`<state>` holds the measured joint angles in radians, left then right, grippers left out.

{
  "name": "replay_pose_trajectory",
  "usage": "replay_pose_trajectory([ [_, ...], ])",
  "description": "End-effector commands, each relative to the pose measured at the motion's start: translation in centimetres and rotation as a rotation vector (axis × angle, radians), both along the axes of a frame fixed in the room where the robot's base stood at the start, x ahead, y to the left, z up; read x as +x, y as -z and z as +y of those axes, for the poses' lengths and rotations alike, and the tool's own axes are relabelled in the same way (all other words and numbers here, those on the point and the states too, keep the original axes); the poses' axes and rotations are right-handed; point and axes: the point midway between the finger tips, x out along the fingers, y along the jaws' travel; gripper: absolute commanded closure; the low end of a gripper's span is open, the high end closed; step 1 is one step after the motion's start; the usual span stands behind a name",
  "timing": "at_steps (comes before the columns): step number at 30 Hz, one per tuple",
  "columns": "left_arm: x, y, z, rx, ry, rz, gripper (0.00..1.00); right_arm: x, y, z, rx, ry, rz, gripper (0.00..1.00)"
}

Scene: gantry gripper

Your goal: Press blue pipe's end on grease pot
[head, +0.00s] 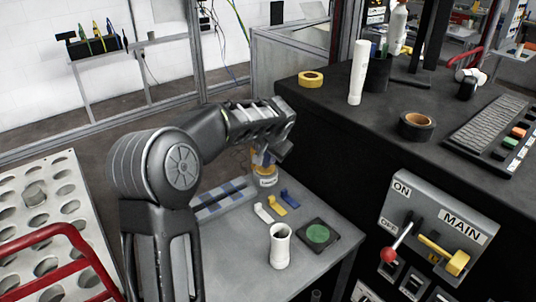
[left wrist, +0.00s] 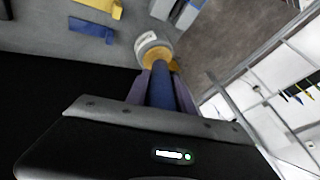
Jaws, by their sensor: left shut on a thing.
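My left gripper (head: 263,153) is at the back of the small grey table, directly above the grease pot (head: 267,181). In the left wrist view, my left gripper (left wrist: 162,88) is shut on the blue pipe (left wrist: 163,92), one finger on each side. The pipe points at the grease pot (left wrist: 147,41), a white labelled jar with yellow-orange at its top. The pipe's far end meets the yellow area in the picture; whether it touches cannot be told. In the head view the pipe is mostly hidden by the gripper. My right gripper is not in view.
White (head: 263,212), yellow (head: 277,206) and blue (head: 290,198) small parts lie in front of the pot. A white cup (head: 280,246) and a green-centred black pad (head: 318,234) stand nearer. A switch panel (head: 436,235) and a dark, higher worktop (head: 320,110) bound the right.

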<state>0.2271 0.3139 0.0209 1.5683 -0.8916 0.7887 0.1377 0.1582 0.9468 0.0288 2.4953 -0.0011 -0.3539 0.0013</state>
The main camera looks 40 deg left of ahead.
Motion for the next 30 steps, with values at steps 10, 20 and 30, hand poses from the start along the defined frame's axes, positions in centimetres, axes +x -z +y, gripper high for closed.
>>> replay_pose_trajectory([
  [10,0.0,-3.3,0.0,0.002,0.0,-0.003,1.0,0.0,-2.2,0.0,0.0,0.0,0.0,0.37],
  [20,0.0,-6.1,0.0,0.001,0.0,-0.002,1.0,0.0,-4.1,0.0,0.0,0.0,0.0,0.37],
  [30,0.0,-6.8,0.0,0.001,0.0,-0.002,1.0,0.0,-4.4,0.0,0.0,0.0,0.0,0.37],
])
